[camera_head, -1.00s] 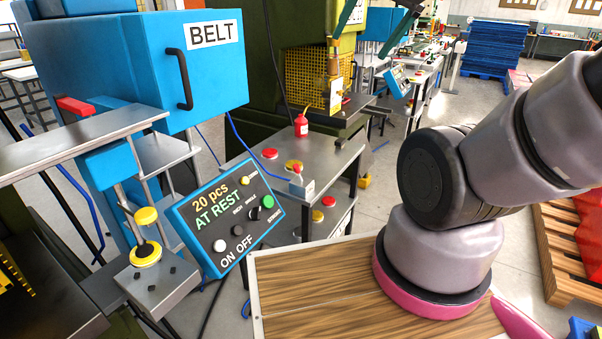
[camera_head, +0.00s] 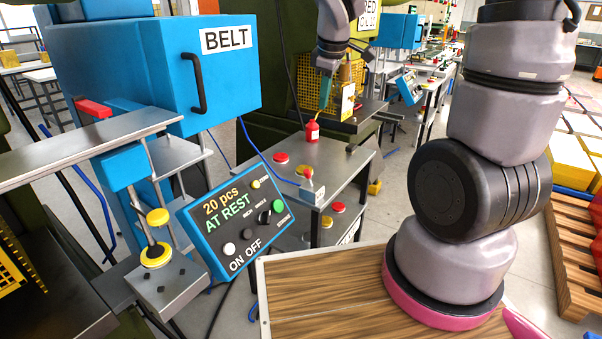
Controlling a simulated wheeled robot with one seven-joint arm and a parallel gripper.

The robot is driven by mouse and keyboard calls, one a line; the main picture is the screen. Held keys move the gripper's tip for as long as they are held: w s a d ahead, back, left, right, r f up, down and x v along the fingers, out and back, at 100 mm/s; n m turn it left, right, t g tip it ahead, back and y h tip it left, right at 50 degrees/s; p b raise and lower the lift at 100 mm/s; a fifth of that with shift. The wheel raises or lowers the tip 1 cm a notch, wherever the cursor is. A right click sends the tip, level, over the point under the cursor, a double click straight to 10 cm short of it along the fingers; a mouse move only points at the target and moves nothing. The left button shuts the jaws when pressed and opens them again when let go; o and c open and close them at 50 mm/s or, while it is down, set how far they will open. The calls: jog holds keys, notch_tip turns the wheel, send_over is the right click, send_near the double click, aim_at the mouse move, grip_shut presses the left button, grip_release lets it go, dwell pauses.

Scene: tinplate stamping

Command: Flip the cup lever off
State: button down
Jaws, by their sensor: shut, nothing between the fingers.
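No lever here carries a readable cup label. A small lever with a red tip (camera_head: 308,173) stands on a grey box (camera_head: 312,192) at the front right corner of the grey machine table. A black switch knob (camera_head: 265,217) is on the blue control panel (camera_head: 203,238), which reads "20 pcs AT REST" and "ON OFF". My gripper (camera_head: 324,98), with teal fingers, is above the back of the table, near the red bottle and apart from the red-tipped lever. Its fingers look closed together and empty.
The grey table (camera_head: 325,160) also holds a red bottle (camera_head: 312,132) and red and yellow buttons (camera_head: 281,158). Behind it is a press with a yellow guard (camera_head: 310,85). A blue BELT cabinet (camera_head: 150,75) stands at left. A pallet (camera_head: 570,260) is at right.

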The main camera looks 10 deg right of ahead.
jog(key=w+a+f+n, duration=0.1)
jog(key=a+f+n, duration=0.1)
jog(key=f, duration=0.3)
jog(key=w+a+f+n+g, duration=0.1)
jog(key=a+f+n, duration=0.2)
jog(key=f+n, duration=0.2)
jog(key=w+a+f+n, duration=0.2)
jog(key=a+f+n, duration=0.1)
jog(key=f, duration=0.4)
jog(key=shift+n+g, duration=0.3)
jog(key=shift+g, duration=0.1)
jog(key=shift+w+f, duration=0.1)
jog(key=shift+f, duration=0.05)
notch_tip(320, 180, down, 10)
jog(key=w, duration=0.2)
jog(key=shift+w+d+r, duration=0.15)
jog(key=shift+d+r, duration=0.15)
jog(key=shift+d, duration=0.3)
jog(key=shift+w+d+r, duration=0.2)
jog(key=shift+d+r, duration=0.15)
jog(key=shift+d, duration=0.2)
jog(key=shift+w+d+r, duration=0.15)
jog(key=shift+d+r, duration=0.15)
jog(key=shift+d, duration=0.3)
